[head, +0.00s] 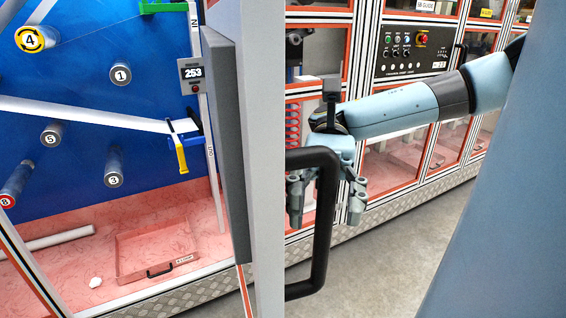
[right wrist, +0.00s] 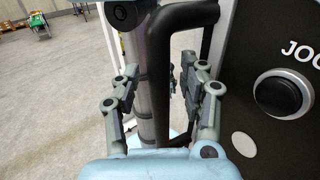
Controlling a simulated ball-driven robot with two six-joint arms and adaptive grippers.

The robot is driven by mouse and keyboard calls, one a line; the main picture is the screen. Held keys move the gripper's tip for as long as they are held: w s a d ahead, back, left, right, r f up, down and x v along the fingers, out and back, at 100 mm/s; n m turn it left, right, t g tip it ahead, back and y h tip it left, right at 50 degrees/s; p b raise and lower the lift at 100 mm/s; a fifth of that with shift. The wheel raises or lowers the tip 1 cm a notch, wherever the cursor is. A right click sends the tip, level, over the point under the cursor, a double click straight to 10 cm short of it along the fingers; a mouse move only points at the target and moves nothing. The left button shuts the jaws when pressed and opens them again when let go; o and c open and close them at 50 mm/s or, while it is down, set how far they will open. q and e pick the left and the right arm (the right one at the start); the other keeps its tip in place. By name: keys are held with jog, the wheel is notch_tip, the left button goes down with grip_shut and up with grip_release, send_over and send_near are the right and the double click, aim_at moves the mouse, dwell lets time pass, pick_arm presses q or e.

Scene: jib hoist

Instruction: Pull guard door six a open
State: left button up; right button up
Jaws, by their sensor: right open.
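A black bar handle (head: 321,255) stands out from a pale upright frame edge (head: 263,160) in the middle of the head view. My right gripper (head: 326,208) points down at this handle, its fingers apart on either side of the bar. In the right wrist view the handle (right wrist: 160,75) runs between the two open fingers (right wrist: 165,92), with space visible beside it. I cannot tell whether either finger touches it. No door label six A is readable, and I cannot tell how far the door stands open. My left gripper is not in view.
A dark panel (head: 226,140) stands just left of the frame edge. A panel with a black JOG button (right wrist: 281,95) is close to the right finger. Behind are a blue wall with numbered rollers, a pink tray (head: 158,258) and a button panel (head: 412,50). Grey floor (head: 400,255) is clear.

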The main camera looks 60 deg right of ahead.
jog(key=v, duration=1.2)
